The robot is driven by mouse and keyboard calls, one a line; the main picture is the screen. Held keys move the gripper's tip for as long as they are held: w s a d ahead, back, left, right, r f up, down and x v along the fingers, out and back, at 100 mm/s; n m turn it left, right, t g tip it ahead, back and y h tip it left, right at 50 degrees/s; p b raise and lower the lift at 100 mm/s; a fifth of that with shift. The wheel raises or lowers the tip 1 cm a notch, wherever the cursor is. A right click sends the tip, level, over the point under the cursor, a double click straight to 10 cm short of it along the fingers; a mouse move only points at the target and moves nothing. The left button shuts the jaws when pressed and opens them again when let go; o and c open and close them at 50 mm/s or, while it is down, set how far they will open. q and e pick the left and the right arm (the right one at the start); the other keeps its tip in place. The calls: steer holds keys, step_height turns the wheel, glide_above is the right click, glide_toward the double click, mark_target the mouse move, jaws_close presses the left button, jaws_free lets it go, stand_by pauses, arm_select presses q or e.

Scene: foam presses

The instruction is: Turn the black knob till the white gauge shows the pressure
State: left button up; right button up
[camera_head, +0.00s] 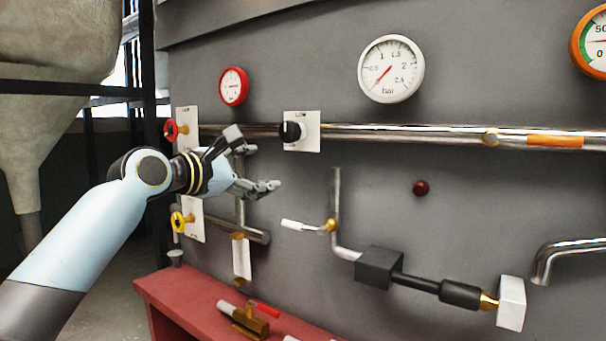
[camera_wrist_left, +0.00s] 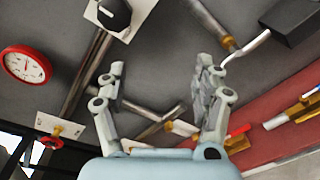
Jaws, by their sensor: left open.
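The black knob (camera_head: 291,132) sits on a white plate on the horizontal pipe, at the middle of the head view. It also shows at the top of the left wrist view (camera_wrist_left: 114,13). The white gauge (camera_head: 391,69) hangs on the grey wall above and right of the knob, marked bar, its red needle pointing to the lower left. My left gripper (camera_head: 257,160) is open and empty, left of and below the knob and apart from it. In the left wrist view its two fingers (camera_wrist_left: 160,90) are spread wide. My right gripper is not in view.
A red gauge (camera_head: 234,86) hangs at upper left. Red (camera_head: 172,130) and yellow (camera_head: 180,222) valve handles are by my left wrist. A white-handled lever (camera_head: 298,225) sticks out below the knob. A red bench (camera_head: 170,290) with fittings stands below.

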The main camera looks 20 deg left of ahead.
arm_select(q)
steer(key=t, duration=0.1)
glide_toward(285, 132)
steer(key=p+x, duration=0.1)
steer(key=x, duration=0.9)
steer(key=shift+w, duration=0.15)
steer(key=shift+w+d, duration=0.25)
steer(key=shift+w, duration=0.35)
steer(key=c, duration=1.2)
steer(key=shift+f+m, duration=0.1)
steer(key=shift+m, duration=0.2)
